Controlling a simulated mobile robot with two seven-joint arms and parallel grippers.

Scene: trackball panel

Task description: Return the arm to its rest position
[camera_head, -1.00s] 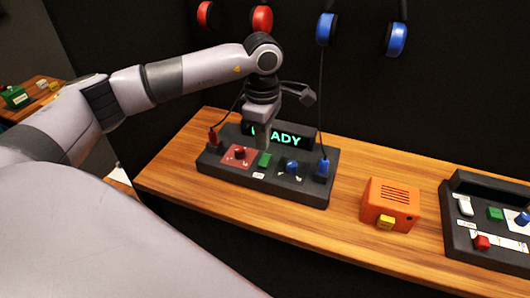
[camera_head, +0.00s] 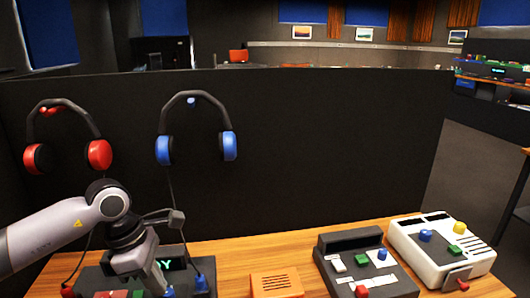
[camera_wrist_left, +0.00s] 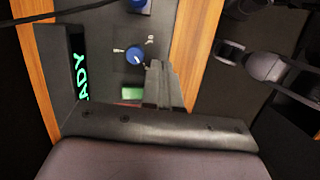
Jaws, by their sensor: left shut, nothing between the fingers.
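My left arm comes in from the left in the head view, with its left gripper (camera_head: 154,284) pointing down over the dark trackball panel (camera_head: 91,279). The gripper is shut and empty. It hides part of the panel and its lit green display (camera_head: 172,264), of which only the last letter shows. In the left wrist view the fingers (camera_wrist_left: 160,85) are over the panel face (camera_wrist_left: 110,25), close to a green button (camera_wrist_left: 132,93) and a blue ball (camera_wrist_left: 135,54). I cannot tell whether the fingertips touch the panel. My right gripper is not in view.
Red headphones (camera_head: 98,154) and blue headphones (camera_head: 229,146) hang on the dark partition behind the arm. Right of the panel, an orange box (camera_head: 276,284), a dark console (camera_head: 342,243) and a white console (camera_head: 405,236) stand on the wooden table (camera_head: 235,258).

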